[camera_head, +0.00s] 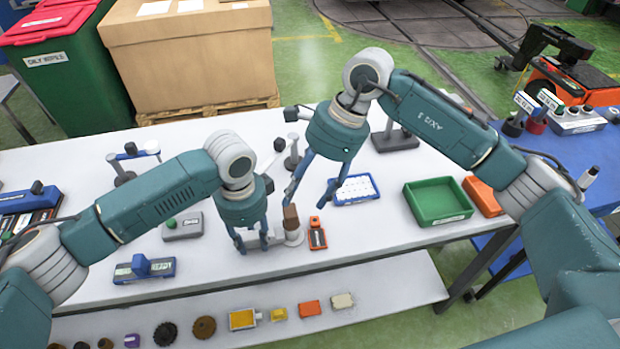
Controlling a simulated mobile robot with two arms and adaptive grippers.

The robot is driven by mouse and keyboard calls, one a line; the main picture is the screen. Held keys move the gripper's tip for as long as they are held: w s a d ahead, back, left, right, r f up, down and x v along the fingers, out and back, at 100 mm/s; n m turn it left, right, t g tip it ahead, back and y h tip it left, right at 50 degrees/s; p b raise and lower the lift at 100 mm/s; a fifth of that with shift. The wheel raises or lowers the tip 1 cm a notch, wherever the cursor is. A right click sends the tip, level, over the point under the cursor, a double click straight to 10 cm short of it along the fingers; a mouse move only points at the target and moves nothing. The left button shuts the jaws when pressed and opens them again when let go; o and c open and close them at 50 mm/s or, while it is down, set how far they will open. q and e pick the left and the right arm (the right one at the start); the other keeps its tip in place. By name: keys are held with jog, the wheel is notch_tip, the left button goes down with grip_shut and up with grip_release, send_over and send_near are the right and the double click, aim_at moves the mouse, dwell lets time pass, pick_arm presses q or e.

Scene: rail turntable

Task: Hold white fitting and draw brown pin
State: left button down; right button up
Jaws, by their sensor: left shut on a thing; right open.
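The white fitting (294,238) stands near the front edge of the white table. The brown pin (290,216) stands upright in its top, its block-like head showing above. My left gripper (253,246) points down and is shut on the left part of the fitting; its fingers hide some of that part. My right gripper (308,203) is open and empty. Its fingers hang above and around the right side of the pin, apart from it as far as I can tell.
An orange-and-black tool (317,236) lies close to the right of the fitting. A blue tray (355,190) and a green bin (437,202) lie further right. A grey device (182,227) and a blue block (144,269) are to the left. The table between tray and bin is clear.

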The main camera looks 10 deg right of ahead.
aim_at(294, 209)
jog(key=x, duration=0.9)
jog(key=shift+c, duration=0.3)
jog(key=c, duration=1.2)
jog(key=o, duration=1.3)
jog(key=shift+c, duration=0.2)
